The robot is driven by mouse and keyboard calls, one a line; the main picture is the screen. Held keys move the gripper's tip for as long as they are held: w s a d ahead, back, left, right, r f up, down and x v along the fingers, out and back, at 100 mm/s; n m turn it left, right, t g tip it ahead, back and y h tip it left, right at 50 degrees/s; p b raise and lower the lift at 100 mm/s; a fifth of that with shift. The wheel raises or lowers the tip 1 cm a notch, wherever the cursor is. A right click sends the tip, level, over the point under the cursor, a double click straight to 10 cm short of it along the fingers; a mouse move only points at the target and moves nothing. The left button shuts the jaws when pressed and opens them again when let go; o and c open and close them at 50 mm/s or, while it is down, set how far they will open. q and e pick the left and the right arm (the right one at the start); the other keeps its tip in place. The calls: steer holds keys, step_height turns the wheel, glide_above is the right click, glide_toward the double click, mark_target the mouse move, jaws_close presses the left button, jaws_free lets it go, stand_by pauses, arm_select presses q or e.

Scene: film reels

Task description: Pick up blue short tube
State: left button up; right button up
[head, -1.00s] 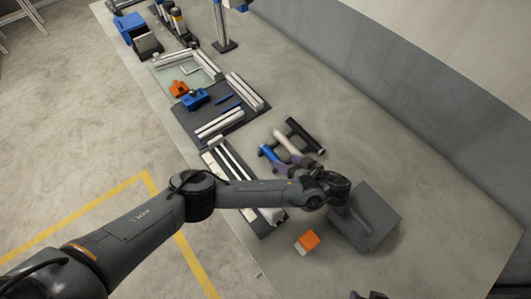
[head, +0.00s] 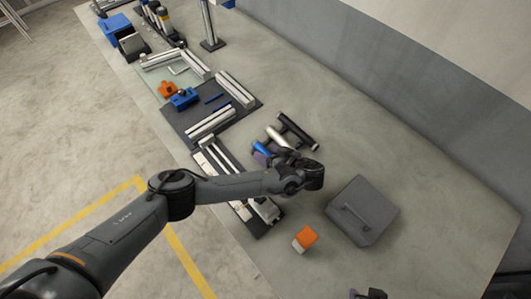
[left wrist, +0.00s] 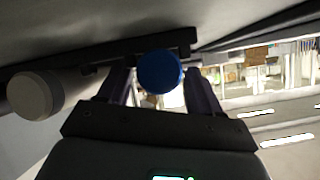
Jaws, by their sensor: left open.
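The blue short tube (head: 261,147) lies on a dark rack on the table, beside a white tube (head: 278,138) and a black tube (head: 297,130). My left gripper (head: 276,157) is open at the near end of the rack, partly covering it. In the left wrist view the round end of the blue tube (left wrist: 160,71) shows between the two open fingers, with no clear contact. The white tube's end (left wrist: 35,94) is at the left there. A dark part at the bottom edge of the head view seems to be my right gripper (head: 369,294), mostly cut off.
A grey box with a handle (head: 362,211) stands right of my left wrist. An orange and white block (head: 305,239) lies near it. Dark trays with pale bars (head: 210,122) and a blue part (head: 184,98) lie further up the table. The table's right side is clear.

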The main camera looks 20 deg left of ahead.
arm_select(q)
steer(key=c, duration=1.2)
arm_select(e)
steer(key=shift+d, duration=0.15)
arm_select(q)
steer(key=shift+r, duration=0.2)
